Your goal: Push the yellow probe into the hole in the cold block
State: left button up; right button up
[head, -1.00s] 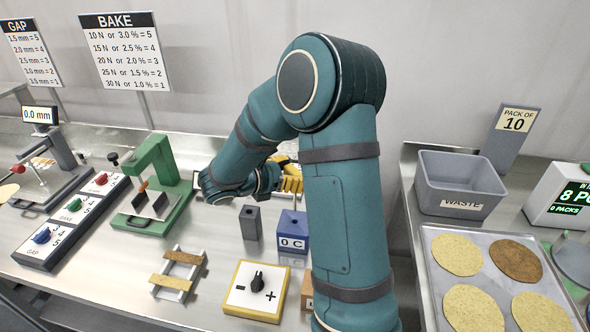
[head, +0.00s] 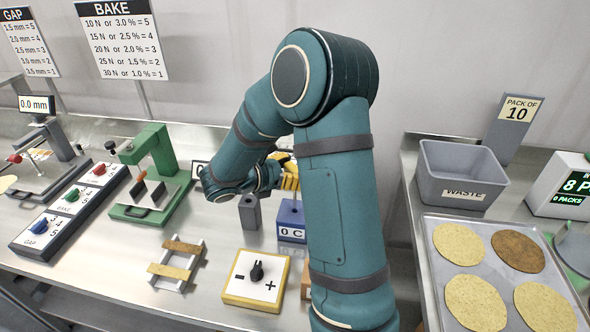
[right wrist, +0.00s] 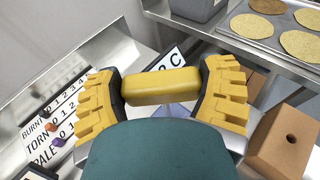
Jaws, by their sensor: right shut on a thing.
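My right gripper (head: 287,172) reaches in behind my arm, above the cold block. In the right wrist view its yellow fingers (right wrist: 165,88) are shut on the yellow probe (right wrist: 160,86), whose thick yellow handle lies crosswise between them. The blue cold block (head: 291,219), marked "0 C", stands on the bench just below the gripper in the head view. In the right wrist view its label (right wrist: 172,60) shows partly behind the probe. The probe's tip and the block's hole are hidden, so I cannot tell how they meet. My left gripper is out of view.
A dark grey block (head: 250,212) stands close left of the cold block. A dial box (head: 257,278) sits in front. A brown block with a hole (right wrist: 288,140) is at right in the wrist view. A green press (head: 150,180) and wooden rack (head: 178,263) are further left.

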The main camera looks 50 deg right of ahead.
jog(key=shift+p, duration=0.5)
dwell(1.2)
jog(key=b, duration=0.5)
send_over(295, 207)
jog(key=shift+w+d+f, duration=0.1)
jog(key=shift+f, duration=1.65)
jog(key=shift+w+d+f, duration=0.1)
jog(key=shift+f, duration=1.65)
jog(key=o, duration=1.1)
jog(key=v, duration=1.2)
jog(key=shift+s+a+f, duration=0.1)
jog(key=shift+p, duration=0.3)
